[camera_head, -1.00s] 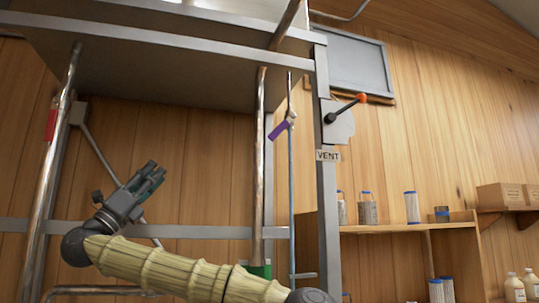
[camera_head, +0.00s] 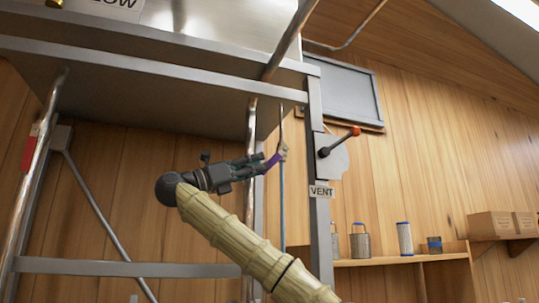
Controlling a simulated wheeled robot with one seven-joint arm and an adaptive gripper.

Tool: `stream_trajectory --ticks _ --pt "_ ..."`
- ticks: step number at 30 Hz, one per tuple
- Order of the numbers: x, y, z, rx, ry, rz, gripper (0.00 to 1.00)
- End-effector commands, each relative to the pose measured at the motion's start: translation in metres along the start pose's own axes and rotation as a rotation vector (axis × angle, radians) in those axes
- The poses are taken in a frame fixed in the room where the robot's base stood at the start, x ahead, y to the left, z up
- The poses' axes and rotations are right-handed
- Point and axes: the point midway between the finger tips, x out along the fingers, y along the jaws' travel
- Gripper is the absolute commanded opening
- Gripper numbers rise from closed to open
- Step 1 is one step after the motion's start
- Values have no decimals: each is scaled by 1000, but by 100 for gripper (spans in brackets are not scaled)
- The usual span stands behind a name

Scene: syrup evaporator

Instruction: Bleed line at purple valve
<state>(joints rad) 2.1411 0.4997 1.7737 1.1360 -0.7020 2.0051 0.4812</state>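The purple valve handle (camera_head: 273,161) shows near the middle, slanting down to the left from a pale valve body (camera_head: 283,150) on a thin vertical line (camera_head: 282,205). My gripper (camera_head: 263,163) reaches in from the left, with its fingertips at the purple handle in this view. The fingers overlap the lower end of the handle. I cannot tell whether they touch it or how far apart they are.
A lever with an orange-red tip (camera_head: 340,142) sits on a grey plate right of the valve, above a VENT label (camera_head: 321,191). A metal post (camera_head: 318,230) stands close right of the valve line. A shelf (camera_head: 400,260) holds several cylinders.

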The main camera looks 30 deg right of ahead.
Motion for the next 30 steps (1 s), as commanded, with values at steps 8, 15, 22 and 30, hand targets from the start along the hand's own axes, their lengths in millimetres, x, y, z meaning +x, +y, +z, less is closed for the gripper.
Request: stream_trajectory --ticks 8,15,22,30 --pt "35 0 3 -1 -1 0 29" --pt "46 0 1 0 -2 0 29" --pt "48 0 0 0 -1 0 29" --pt "48 0 0 0 -1 0 1"
